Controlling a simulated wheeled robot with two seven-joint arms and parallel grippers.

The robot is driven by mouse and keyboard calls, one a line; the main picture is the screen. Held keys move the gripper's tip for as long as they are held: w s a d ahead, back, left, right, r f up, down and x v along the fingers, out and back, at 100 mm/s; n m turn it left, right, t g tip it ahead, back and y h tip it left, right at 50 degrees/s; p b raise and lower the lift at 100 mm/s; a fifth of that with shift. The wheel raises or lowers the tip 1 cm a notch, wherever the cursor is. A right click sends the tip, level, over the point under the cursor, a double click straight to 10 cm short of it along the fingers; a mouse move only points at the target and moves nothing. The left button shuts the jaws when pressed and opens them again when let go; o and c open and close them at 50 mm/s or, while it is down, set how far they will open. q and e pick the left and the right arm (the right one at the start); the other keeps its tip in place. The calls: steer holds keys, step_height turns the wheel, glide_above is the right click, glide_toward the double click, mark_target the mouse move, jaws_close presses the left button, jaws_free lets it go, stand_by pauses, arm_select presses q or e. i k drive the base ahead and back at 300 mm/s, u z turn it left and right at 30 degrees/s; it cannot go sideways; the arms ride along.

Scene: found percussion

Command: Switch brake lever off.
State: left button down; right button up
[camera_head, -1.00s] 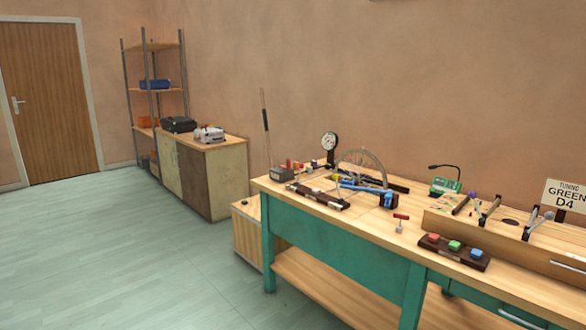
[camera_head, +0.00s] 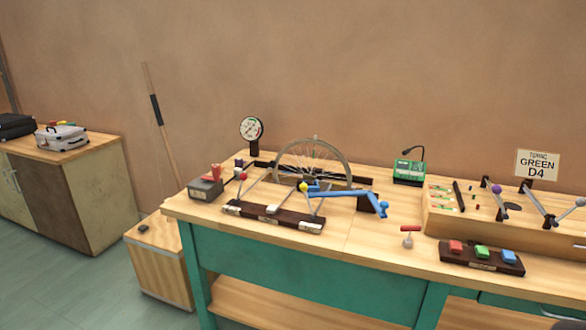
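No part carries a readable brake label, so I cannot tell for sure which one is the brake lever. A grey box with a red lever (camera_head: 206,187) stands at the workbench's left end. A small red T-shaped handle (camera_head: 408,231) stands on a light base near the front edge. A blue lever-like arm (camera_head: 345,192) reaches right from the stand in front of the spoked wheel (camera_head: 312,163). The on or off position of these parts is too small to read.
The workbench (camera_head: 380,255) has a wooden top and green frame. A dial gauge (camera_head: 251,129), a green box (camera_head: 409,171) and a strip with red, green and blue buttons (camera_head: 482,256) stand on it. A wooden box (camera_head: 160,262) sits on the floor at its left.

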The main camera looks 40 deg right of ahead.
mark_target(244, 176)
steer(key=z, duration=0.9)
steer(key=i, duration=0.95)
steer(key=z, duration=0.8)
